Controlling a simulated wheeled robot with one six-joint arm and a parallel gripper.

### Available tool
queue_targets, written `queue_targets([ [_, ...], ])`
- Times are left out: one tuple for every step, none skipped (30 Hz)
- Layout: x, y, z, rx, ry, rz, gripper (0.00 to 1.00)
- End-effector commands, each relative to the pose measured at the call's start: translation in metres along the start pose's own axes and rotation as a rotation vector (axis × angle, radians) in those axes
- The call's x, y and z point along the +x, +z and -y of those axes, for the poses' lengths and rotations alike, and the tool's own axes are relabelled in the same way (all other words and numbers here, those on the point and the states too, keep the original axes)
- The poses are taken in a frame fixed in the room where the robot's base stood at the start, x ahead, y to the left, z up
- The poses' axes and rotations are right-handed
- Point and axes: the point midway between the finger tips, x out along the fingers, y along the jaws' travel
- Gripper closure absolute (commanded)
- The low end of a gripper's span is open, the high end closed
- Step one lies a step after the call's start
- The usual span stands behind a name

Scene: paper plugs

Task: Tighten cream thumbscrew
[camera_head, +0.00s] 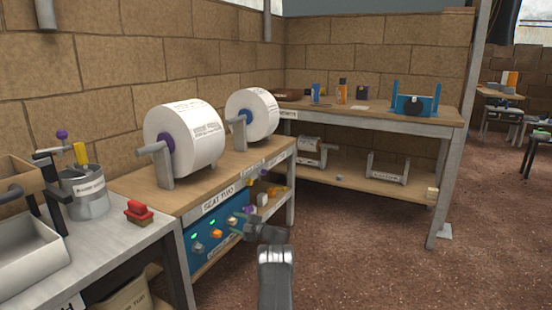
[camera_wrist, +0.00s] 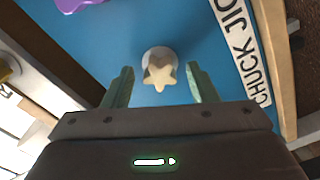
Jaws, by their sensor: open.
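The cream thumbscrew (camera_wrist: 158,76) has a star-shaped head on a round grey base. It stands out from a blue panel (camera_wrist: 110,45) in the wrist view. My gripper (camera_wrist: 160,69) is open, with one green finger to each side of the thumbscrew and a gap on both sides. How far the fingertips are from the panel is hard to tell. In the head view my gripper (camera_head: 238,226) is at the right part of the blue panel (camera_head: 203,262), below the "SEAT TWO" bench. I cannot pick out the cream head there.
A purple part (camera_wrist: 78,4) lies at the wrist view's top left, and a "CHUCK JIG" label (camera_wrist: 240,45) runs along the panel's right. Two large white rolls (camera_head: 184,138) stand on the bench. A metal table (camera_head: 120,235) is at left. The brown floor at right is open.

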Motion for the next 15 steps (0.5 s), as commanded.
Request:
queue_targets([
  [0.000, 0.000, 0.000, 0.000, 0.000, 0.000, 0.47],
  [0.000, 0.000, 0.000, 0.000, 0.000, 0.000, 0.47],
  [-0.001, 0.000, 0.000, 0.000, 0.000, 0.000, 0.47],
  [-0.002, 0.000, -0.001, 0.000, 0.000, 0.000, 0.47],
  [-0.003, 0.000, -0.001, 0.000, 0.000, 0.001, 0.47],
  [-0.006, 0.000, -0.002, -0.001, 0.000, 0.001, 0.47],
  [-0.008, 0.000, -0.002, -0.001, 0.000, 0.001, 0.47],
  [-0.010, 0.000, -0.002, 0.000, 0.000, 0.002, 0.47],
  [-0.013, -0.001, -0.002, 0.001, 0.000, 0.002, 0.47],
  [-0.015, -0.001, -0.003, 0.000, 0.000, 0.001, 0.47],
  [-0.017, -0.001, -0.002, 0.000, 0.000, 0.001, 0.47],
  [-0.020, -0.001, -0.002, 0.001, 0.000, 0.001, 0.47],
  [-0.022, -0.001, -0.002, 0.001, 0.000, 0.000, 0.47],
  [-0.024, -0.001, -0.002, 0.001, 0.000, 0.001, 0.47],
  [-0.027, 0.000, -0.001, 0.001, 0.000, 0.001, 0.47],
])
